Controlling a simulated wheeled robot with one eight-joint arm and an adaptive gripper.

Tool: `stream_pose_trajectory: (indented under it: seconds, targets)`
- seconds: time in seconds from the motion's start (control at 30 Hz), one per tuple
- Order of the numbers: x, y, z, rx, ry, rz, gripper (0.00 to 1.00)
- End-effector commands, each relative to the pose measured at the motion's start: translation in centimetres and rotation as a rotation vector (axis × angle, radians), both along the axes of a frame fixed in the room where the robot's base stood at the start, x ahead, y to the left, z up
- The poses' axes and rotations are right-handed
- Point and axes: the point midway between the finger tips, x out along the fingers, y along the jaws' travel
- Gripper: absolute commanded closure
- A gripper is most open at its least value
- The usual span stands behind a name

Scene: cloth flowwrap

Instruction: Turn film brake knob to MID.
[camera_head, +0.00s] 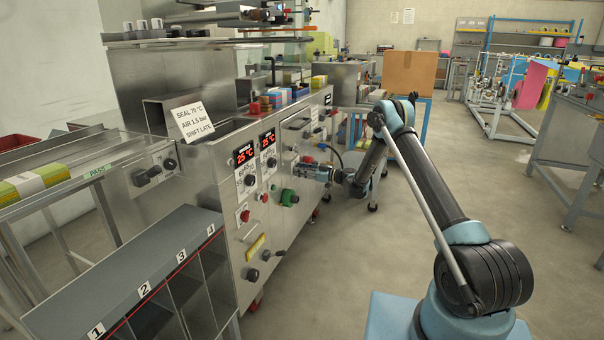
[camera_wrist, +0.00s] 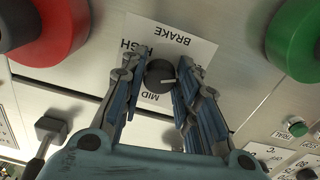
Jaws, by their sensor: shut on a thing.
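The film brake knob (camera_wrist: 159,76) is a small dark round knob with a white pointer mark, on a white label (camera_wrist: 197,52) on the steel panel. The label appears upside down in the wrist view and reads BRAKE, HIGH and MID. MID lies just below the knob in the picture and HIGH at its upper left. The pointer mark points to picture right, towards the right finger. My gripper (camera_wrist: 158,68) is shut on the knob, one finger on each side. Part of the label is hidden by the fingers. In the head view, my gripper (camera_head: 311,171) reaches the machine's front and hides the knob.
A large red knob (camera_wrist: 48,30) and a large green knob (camera_wrist: 295,40) flank my gripper. A black-handled lever (camera_wrist: 48,128) and small buttons (camera_wrist: 297,127) are also close. Red displays (camera_head: 243,156) are further left on the panel. Open floor (camera_head: 350,240) lies before the machine.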

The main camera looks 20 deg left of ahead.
Motion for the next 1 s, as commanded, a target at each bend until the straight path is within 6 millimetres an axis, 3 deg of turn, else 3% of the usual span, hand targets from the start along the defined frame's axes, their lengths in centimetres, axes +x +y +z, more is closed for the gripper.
stream_pose_trajectory:
  seconds: [0.27, 1.0]
  targets:
    - [0.12, -0.02, 0.03, 0.014, 0.176, -0.002, 0.95]
    - [0.19, -0.02, 0.07, 0.07, 0.874, -0.005, 0.95]
